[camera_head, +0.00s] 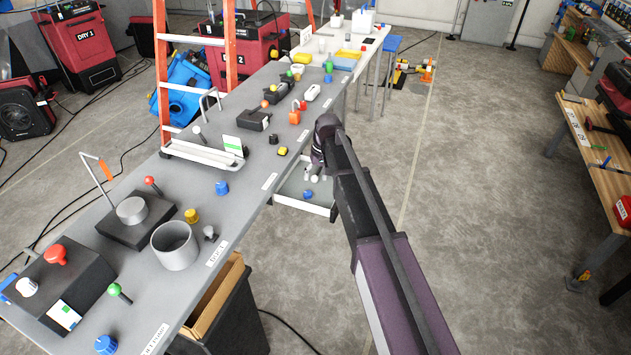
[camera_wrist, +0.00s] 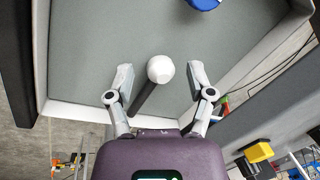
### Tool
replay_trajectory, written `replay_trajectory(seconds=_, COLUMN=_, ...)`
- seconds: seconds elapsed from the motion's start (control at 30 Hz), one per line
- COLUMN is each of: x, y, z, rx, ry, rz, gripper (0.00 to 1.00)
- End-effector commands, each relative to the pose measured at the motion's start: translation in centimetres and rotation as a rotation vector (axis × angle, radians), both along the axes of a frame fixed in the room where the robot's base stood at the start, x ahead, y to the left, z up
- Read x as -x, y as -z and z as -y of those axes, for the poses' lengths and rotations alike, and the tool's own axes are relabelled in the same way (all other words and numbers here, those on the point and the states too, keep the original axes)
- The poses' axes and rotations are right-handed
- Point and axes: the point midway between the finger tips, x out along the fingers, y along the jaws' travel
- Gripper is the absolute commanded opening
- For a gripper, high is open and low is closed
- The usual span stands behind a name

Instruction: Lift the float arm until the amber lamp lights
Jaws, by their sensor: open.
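In the wrist view, a pale faceted knob (camera_wrist: 160,69) on a short dark rod (camera_wrist: 143,99) lies between my open fingers. It may be the float arm; I cannot be sure. My gripper (camera_wrist: 158,80) has a finger on each side of the knob, with visible gaps and no clear contact. In the head view, my gripper (camera_head: 312,173) is small and partly hidden by my arm, over a grey tray (camera_head: 305,206) at the bench's right edge. I cannot pick out an amber lamp with certainty.
A blue knob (camera_head: 308,194) sits in the tray, whose raised pale rim (camera_wrist: 75,110) surrounds the knob. The long grey bench (camera_head: 135,290) carries several coloured knobs and a grey cup (camera_head: 175,246). An orange ladder (camera_head: 231,75) stands behind it.

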Motion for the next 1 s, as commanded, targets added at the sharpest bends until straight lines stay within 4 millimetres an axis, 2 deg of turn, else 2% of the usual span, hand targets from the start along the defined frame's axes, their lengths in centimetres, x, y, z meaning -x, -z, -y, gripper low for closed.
replay_trajectory(seconds=0.47, x=0.03, y=0.48, z=-0.11, rx=0.0, ry=0.0, rz=0.0, gripper=0.69)
replay_trajectory(seconds=0.5, x=0.03, y=0.48, z=-0.11, rx=0.0, ry=0.0, rz=0.0, gripper=0.66)
replay_trajectory(seconds=0.7, x=0.03, y=0.48, z=-0.11, rx=0.0, ry=0.0, rz=0.0, gripper=0.07)
replay_trajectory(seconds=0.73, x=0.03, y=0.48, z=-0.11, rx=0.0, ry=0.0, rz=0.0, gripper=0.0)
replay_trajectory(seconds=1.0, x=0.1, y=0.41, z=-0.52, rx=-0.003, ry=-0.005, rz=-0.008, gripper=0.0)
